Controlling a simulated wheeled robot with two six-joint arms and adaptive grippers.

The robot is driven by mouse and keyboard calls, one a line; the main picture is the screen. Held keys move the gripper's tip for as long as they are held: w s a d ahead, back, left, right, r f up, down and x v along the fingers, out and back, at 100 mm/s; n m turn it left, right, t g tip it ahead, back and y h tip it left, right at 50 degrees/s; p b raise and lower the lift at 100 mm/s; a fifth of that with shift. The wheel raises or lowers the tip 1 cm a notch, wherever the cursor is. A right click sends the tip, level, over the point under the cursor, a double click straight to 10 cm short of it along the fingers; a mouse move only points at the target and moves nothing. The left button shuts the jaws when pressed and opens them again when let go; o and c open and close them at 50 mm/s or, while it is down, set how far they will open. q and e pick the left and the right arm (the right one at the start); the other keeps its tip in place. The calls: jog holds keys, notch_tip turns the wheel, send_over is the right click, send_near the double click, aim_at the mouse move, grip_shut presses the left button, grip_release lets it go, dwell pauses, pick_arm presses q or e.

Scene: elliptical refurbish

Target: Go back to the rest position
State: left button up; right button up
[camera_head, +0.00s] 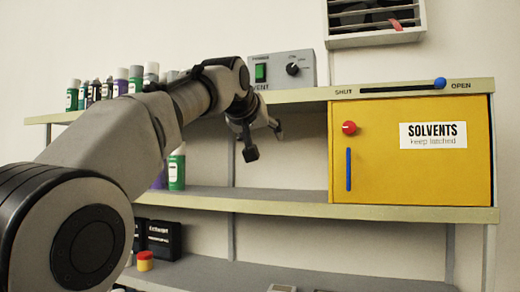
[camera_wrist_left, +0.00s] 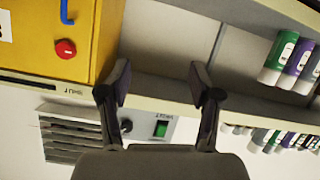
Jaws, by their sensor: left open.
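My left gripper (camera_head: 264,142) is open and empty in front of the shelf unit, below the top shelf and left of the yellow cabinet. In the left wrist view, which is upside down, its two fingers (camera_wrist_left: 160,84) stand apart with nothing between them. My left arm reaches in from the left and hides part of the shelves. My right gripper is in neither view.
The yellow solvents cabinet (camera_head: 412,180) is shut, with a red knob (camera_head: 349,128) and blue handle (camera_head: 348,169). A blue slider knob (camera_head: 439,83) sits by OPEN. A grey switch box (camera_head: 284,69) and several bottles (camera_head: 121,82) stand on the top shelf (camera_head: 305,95).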

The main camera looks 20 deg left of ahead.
pick_arm(q)
jog(key=f, duration=0.1)
jog(key=w+f, duration=0.1)
jog(key=shift+w+f, duration=0.2)
jog(key=shift+f, duration=0.1)
jog(key=shift+s+r, duration=0.1)
jog(key=shift+s, duration=0.05)
